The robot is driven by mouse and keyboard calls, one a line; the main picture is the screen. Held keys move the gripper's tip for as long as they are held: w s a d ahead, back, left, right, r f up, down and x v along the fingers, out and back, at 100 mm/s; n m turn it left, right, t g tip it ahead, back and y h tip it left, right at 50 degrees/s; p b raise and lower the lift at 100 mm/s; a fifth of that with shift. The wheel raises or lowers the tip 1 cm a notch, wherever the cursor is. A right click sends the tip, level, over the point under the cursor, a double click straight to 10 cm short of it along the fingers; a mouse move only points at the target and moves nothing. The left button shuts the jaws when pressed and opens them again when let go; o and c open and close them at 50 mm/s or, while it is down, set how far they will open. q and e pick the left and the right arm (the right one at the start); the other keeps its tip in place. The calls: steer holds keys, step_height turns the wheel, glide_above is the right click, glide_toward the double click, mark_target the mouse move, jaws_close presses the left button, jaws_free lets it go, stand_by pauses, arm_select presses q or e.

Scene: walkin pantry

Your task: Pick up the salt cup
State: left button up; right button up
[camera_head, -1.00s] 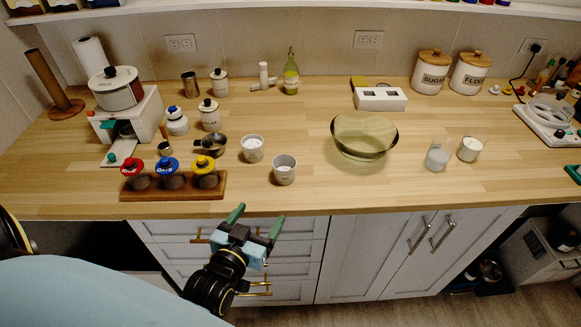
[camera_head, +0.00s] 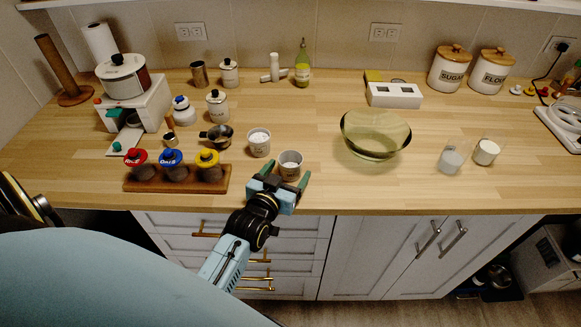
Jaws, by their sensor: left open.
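Two small white cups with dark lettering stand near the front of the wooden counter. One white cup (camera_head: 259,144), filled with something white, stands a little farther back and to the left. The other white cup (camera_head: 290,163), with a greyish inside, stands nearer the front edge. The lettering is too small to read, so I cannot tell which is the salt cup. My left gripper (camera_head: 287,174) is open, its green fingers to either side of the nearer cup's front. The gripper hides that cup's lower part; I cannot tell whether they touch. My right gripper is not in view.
A wooden rack (camera_head: 178,180) with red, blue and yellow-topped jars stands left of the gripper. A small dark pan (camera_head: 217,137) is behind it. A glass bowl (camera_head: 375,136) stands to the right. The counter between gripper and bowl is clear.

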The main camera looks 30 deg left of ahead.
arm_select(q)
steer(key=shift+x, duration=1.25)
steer(key=c, duration=1.1)
steer(key=shift+r, duration=0.2)
steer(key=shift+r, duration=0.15)
steer(key=f+v, duration=0.2)
steer(key=v, duration=1.5)
steer(key=shift+s+f, duration=0.35)
steer(key=shift+s, duration=0.2)
